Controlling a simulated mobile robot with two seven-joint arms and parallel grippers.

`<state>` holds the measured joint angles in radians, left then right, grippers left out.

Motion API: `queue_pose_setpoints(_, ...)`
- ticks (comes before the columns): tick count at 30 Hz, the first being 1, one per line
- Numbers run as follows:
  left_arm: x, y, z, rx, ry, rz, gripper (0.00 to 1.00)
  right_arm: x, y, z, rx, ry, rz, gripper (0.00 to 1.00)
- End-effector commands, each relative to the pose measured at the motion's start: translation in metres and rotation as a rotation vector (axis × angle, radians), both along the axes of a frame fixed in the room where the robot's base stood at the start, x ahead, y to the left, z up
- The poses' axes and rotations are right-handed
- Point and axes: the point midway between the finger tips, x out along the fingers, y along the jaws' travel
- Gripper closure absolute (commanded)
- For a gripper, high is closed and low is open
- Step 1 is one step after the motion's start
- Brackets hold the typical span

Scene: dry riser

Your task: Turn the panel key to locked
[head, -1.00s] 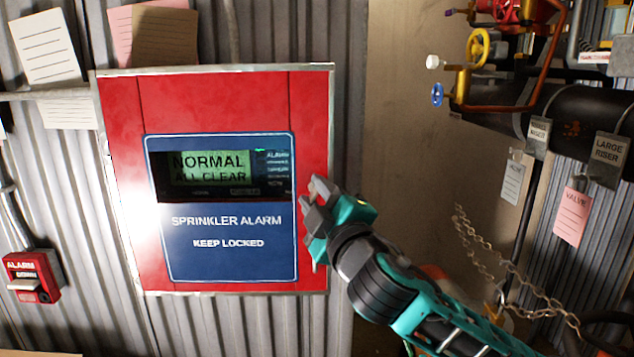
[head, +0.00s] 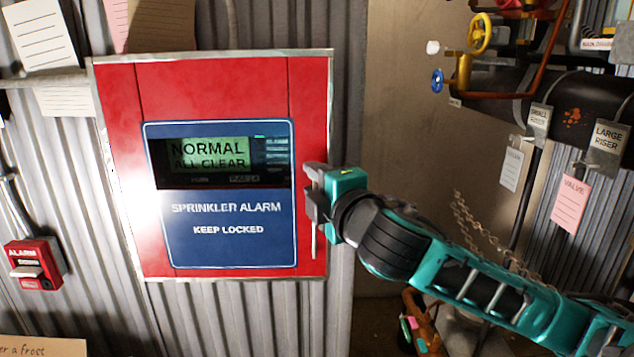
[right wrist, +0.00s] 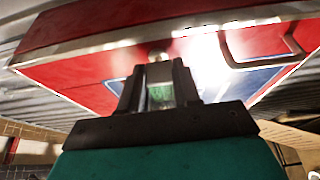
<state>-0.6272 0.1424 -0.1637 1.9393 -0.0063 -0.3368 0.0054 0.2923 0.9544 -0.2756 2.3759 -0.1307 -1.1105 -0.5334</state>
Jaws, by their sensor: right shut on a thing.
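The red sprinkler alarm panel (head: 215,95) hangs on the corrugated wall in the head view, its door closed. Its display (head: 208,152) reads NORMAL, ALL CLEAR. My right gripper (head: 313,193) is at the panel's right edge, shut on the key. In the right wrist view its fingers (right wrist: 160,82) point at the red face, with a small round metal piece, likely the key's lock (right wrist: 158,54), just beyond the tips. The key is mostly hidden by the fingers, so its angle cannot be read. My left gripper is not in view.
A pale door handle (head: 314,232) stands just below my right gripper. A red alarm box (head: 34,265) is at lower left. Pipes with a yellow valve wheel (head: 480,34) and hanging tags (head: 570,203) are at right. A chain (head: 480,225) hangs behind my right arm.

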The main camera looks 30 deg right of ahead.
Motion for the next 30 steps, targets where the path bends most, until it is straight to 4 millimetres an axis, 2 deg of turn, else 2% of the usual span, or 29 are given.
queue_pose_setpoints(10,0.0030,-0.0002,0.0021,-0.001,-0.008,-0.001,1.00,0.0000,-0.0001,-0.0001,-0.004,0.002,0.000,0.99)
queue_pose_setpoints(11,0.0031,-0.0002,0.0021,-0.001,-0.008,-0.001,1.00,0.0000,-0.0001,-0.0001,-0.004,0.002,0.000,0.65)
queue_pose_setpoints(18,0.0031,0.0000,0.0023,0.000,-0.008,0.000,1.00,0.0000,-0.0001,-0.0001,-0.003,0.001,0.000,0.43)
queue_pose_setpoints(30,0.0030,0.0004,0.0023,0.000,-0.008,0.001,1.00,0.0015,-0.0013,-0.0001,-0.002,0.001,0.000,0.43)
